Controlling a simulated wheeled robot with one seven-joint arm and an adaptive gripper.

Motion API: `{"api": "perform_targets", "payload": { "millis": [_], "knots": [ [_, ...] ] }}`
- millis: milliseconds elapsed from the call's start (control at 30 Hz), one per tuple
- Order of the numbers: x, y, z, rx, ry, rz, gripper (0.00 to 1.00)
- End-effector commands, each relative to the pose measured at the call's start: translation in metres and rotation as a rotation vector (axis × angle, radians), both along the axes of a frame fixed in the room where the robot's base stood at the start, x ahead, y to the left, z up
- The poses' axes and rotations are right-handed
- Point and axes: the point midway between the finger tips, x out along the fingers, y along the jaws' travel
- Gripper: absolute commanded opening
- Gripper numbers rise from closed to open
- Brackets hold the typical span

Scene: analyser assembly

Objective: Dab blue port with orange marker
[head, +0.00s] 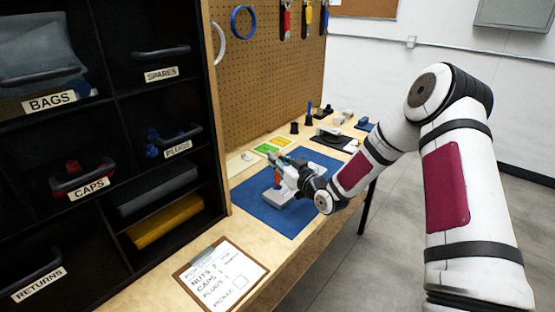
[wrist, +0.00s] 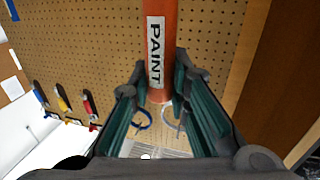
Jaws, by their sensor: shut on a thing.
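In the wrist view my gripper (wrist: 160,85) is shut on an orange marker (wrist: 161,18) with a white label reading PAINT. The marker stands between the two fingers. In the head view my gripper (head: 283,168) is low over the blue mat (head: 308,168), beside a light grey block-like unit (head: 282,198) on the mat. A small orange bit of the marker (head: 277,177) shows there. I cannot tell whether the marker touches the unit. The blue port cannot be made out; the gripper covers part of the unit.
A black shelf with labelled bins (head: 110,120) stands on the left. A pegboard (head: 270,70) with hanging tools rises behind the bench. A clipboard (head: 221,277) lies at the bench's near end. Small parts and dark holders (head: 330,132) stand at the far end.

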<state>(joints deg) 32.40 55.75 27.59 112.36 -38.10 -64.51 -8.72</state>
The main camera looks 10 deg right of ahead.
Motion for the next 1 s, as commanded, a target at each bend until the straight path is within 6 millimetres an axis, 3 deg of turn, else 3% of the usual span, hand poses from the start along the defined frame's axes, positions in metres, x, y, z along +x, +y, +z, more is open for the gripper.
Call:
{"api": "perform_targets", "payload": {
  "millis": [267,1000],
  "knots": [
    [-0.001,0.0,0.002,-0.001,0.003,0.0,0.0],
    [-0.001,0.0,0.055,-0.001,0.0,0.0,0.0]
  ]
}}
